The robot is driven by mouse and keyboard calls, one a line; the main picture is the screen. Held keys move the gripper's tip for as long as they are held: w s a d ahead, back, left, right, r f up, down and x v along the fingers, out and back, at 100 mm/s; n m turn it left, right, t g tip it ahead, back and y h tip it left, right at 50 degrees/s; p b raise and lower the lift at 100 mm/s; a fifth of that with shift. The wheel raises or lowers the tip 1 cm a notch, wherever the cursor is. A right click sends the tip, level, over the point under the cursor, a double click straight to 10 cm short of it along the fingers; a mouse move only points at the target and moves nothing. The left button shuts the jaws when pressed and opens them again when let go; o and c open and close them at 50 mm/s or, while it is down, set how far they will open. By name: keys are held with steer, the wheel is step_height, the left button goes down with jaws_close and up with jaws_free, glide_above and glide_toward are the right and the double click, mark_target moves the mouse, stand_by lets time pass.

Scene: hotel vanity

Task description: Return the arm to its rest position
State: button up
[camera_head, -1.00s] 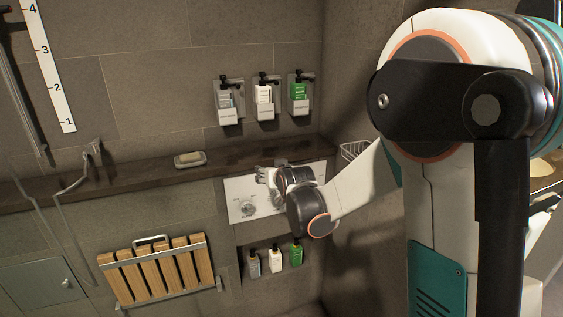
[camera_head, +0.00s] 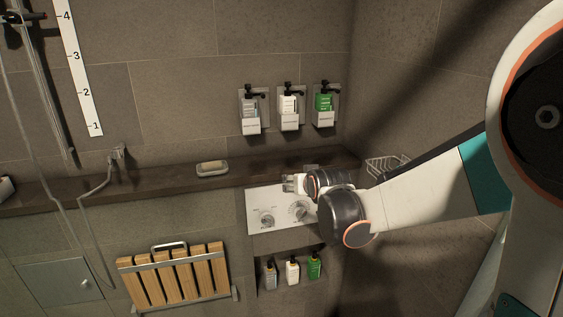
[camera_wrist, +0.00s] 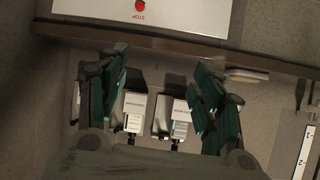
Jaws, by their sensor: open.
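My gripper (camera_head: 290,183) shows small in the head view, in front of the upper edge of the white control panel (camera_head: 264,222) and near the dark shelf's edge. My arm reaches to it from the right side of the picture. In the wrist view my gripper (camera_wrist: 162,72) has its green-padded fingers spread wide apart, with nothing held between them. Two white-labelled dispensers (camera_wrist: 135,110) show beyond and between the fingers, apart from them. The wrist picture looks upside down.
The dark shelf (camera_head: 150,182) runs along the wall with a soap dish (camera_head: 212,168) on it. Three dispensers (camera_head: 289,108) hang above, and three bottles (camera_head: 292,270) stand in a niche below. A wire basket (camera_head: 386,167) is in the corner by my arm. A slatted folding seat (camera_head: 178,275) is lower left.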

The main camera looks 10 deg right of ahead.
steer(key=s+f+g, duration=0.2)
steer(key=s+g, duration=0.3)
steer(key=s, duration=2.7)
steer(key=shift+n, duration=0.3)
